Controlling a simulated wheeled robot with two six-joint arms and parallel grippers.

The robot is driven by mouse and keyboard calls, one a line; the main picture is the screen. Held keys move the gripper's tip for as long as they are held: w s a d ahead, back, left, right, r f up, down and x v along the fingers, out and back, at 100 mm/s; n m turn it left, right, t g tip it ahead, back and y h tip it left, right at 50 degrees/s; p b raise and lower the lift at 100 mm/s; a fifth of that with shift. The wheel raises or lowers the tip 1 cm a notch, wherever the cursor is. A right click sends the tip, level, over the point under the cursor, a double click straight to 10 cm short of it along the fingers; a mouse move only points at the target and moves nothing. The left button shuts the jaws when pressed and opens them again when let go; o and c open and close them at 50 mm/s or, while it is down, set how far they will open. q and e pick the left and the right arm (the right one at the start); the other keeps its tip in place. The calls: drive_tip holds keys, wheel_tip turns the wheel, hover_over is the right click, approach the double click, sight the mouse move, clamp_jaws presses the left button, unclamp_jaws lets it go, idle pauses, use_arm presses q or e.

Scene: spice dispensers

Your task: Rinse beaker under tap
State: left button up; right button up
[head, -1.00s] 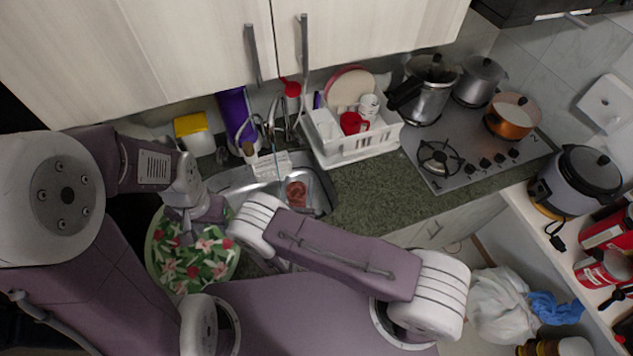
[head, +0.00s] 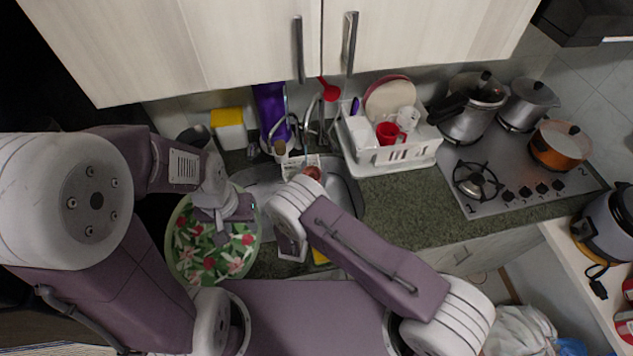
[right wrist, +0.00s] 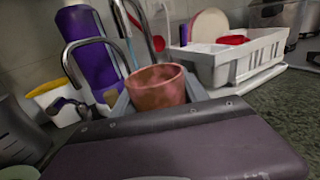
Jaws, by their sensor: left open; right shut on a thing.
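The reddish-brown beaker (right wrist: 157,88) stands upright in the right wrist view, with the grey fingers of my right gripper (right wrist: 158,97) on both sides of it. My right gripper is shut on it. In the head view the beaker's top (head: 312,172) shows just beyond my right wrist, which hides the fingers. The curved metal tap (head: 318,122) rises behind the sink (head: 349,190), close beyond the beaker. A thin bluish line shows below the tap; I cannot tell whether it is water. My left gripper (head: 237,213) is open above a floral round surface (head: 193,262).
A white dish rack (head: 392,158) with a red cup and plates stands right of the tap. A purple bottle (head: 270,108) and a yellow-and-white container (head: 229,130) stand left of it. The green counter (head: 405,200) right of the sink is clear, before the stove (head: 520,178).

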drive_tip(key=w+a+f+b, duration=0.1)
drive_tip(key=w+a+b, duration=0.1)
drive_tip(key=w+b, duration=0.3)
drive_tip(key=shift+w+f, duration=0.15)
drive_tip(key=shift+w, duration=0.75)
drive_tip(key=shift+d, duration=0.2)
drive_tip(key=shift+w+d, duration=0.1)
drive_tip(key=shift+d, duration=0.4)
drive_tip(key=shift+a, duration=0.2)
drive_tip(key=shift+a+b, duration=0.4)
drive_tip(key=shift+a, duration=0.05)
drive_tip(key=shift+d, duration=0.1)
